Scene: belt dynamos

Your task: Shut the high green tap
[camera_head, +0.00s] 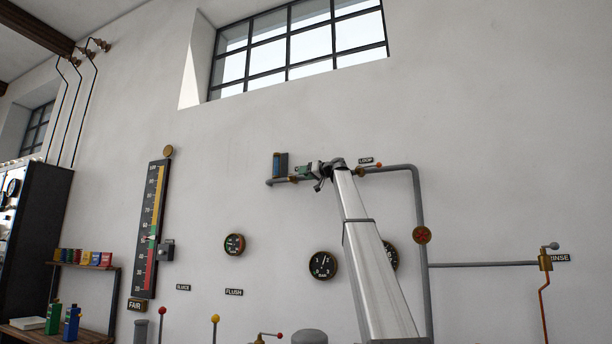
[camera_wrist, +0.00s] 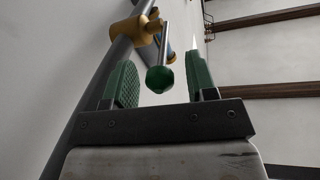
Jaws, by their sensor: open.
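The high green tap is a brass valve body (camera_wrist: 145,28) on a grey pipe, with a thin metal lever ending in a green ball (camera_wrist: 160,79) in the wrist view. In the head view its brass body (camera_head: 293,179) is small, near the left end of the high pipe. My gripper (camera_wrist: 163,72) is open, with green pads on either side of the lever's ball end. The ball appears between the fingers, and clear gaps show on both sides. In the head view my gripper (camera_head: 308,171) is beside the valve; the lever there is too small to make out.
The grey pipe (camera_head: 397,167) runs right behind my arm, then down the wall. A red-ended tap (camera_head: 378,165) sits by the LOOP sign (camera_head: 366,160). A blue cylinder (camera_head: 278,164) stands at the pipe's left end. The wall above is bare up to the window (camera_head: 300,42).

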